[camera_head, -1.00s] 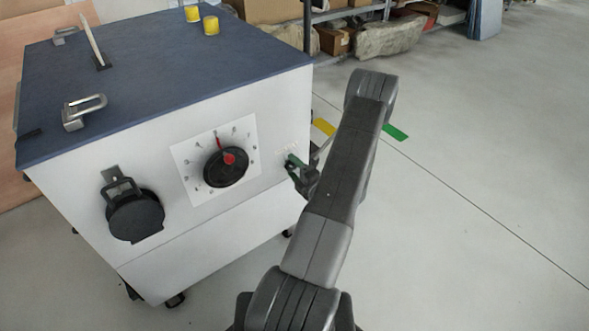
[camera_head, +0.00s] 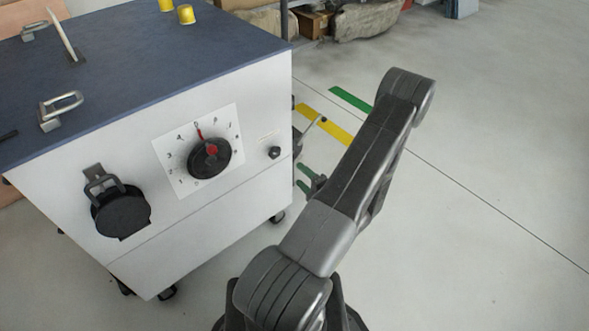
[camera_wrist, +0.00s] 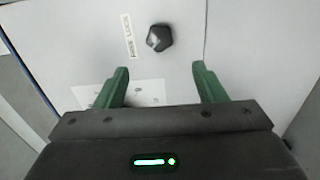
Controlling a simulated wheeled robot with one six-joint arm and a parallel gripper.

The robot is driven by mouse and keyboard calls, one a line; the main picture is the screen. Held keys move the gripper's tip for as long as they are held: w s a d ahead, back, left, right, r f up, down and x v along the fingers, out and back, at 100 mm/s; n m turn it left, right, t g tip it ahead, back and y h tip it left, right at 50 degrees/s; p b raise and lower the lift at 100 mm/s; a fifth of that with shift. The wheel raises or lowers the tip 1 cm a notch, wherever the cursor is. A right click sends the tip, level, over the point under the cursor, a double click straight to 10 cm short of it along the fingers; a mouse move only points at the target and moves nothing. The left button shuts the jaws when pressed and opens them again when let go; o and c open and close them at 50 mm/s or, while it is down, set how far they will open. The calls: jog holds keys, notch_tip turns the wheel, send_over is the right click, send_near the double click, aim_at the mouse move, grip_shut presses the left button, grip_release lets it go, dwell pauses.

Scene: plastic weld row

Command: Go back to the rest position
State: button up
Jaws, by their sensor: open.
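My gripper (camera_wrist: 160,75) is open in the wrist view, its two green fingers apart with nothing between them. A small black knob (camera_wrist: 159,38) sits on the white cabinet front beyond the fingertips, apart from them. In the head view the same knob (camera_head: 274,152) is uncovered, near the right edge of the cabinet front. My gripper also shows partly in the head view (camera_head: 303,178), to the right of the cabinet (camera_head: 230,190) and largely hidden by my arm.
The cabinet front also bears a dial with a red pointer (camera_head: 210,150) and a round black part (camera_head: 121,211). Two yellow cylinders (camera_head: 186,14) and metal handles (camera_head: 60,110) stand on its blue top. Open floor (camera_head: 480,180) lies to the right. Boxes (camera_head: 312,22) are at the back.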

aim_at(276, 154)
jog(key=shift+s+d, duration=0.3)
jog(key=shift+s, duration=0.1)
jog(key=shift+w+a, duration=0.1)
jog(key=b+x, duration=0.1)
jog(key=x, duration=1.2)
jog(key=shift+w+a, duration=0.2)
jog(key=shift+w, duration=0.1)
